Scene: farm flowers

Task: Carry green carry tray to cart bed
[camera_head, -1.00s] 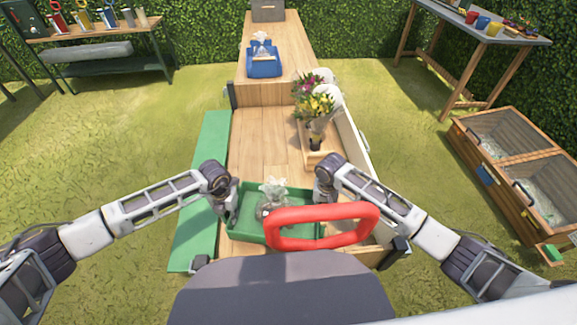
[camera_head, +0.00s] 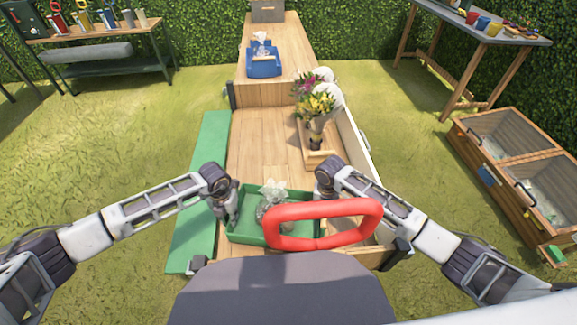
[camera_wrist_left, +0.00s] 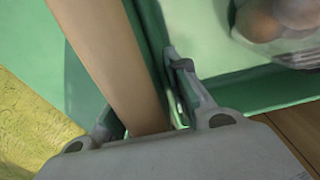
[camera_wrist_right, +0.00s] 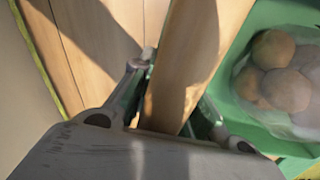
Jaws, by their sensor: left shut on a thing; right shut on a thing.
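The green carry tray (camera_head: 246,231) is at the near end of the wooden cart bed (camera_head: 262,145). A clear bag of round brown bulbs (camera_head: 272,205) sits in it and also shows in the right wrist view (camera_wrist_right: 283,75). My left gripper (camera_head: 231,222) is at the tray's left side, shut on a wooden bar (camera_wrist_left: 105,55) beside the green wall. My right gripper (camera_wrist_right: 165,105) is shut on a similar bar (camera_wrist_right: 192,55) at the right side. In the head view, a red loop hides the right fingers and the tray's right part. I cannot tell whether the tray touches the bed.
A wooden holder with bouquets (camera_head: 318,110) stands on the bed's right side. A blue tray (camera_head: 264,66) sits further back. A green side panel (camera_head: 200,165) lies left of the bed. The bed's middle is clear. Wooden cold frames (camera_head: 520,170) stand at right.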

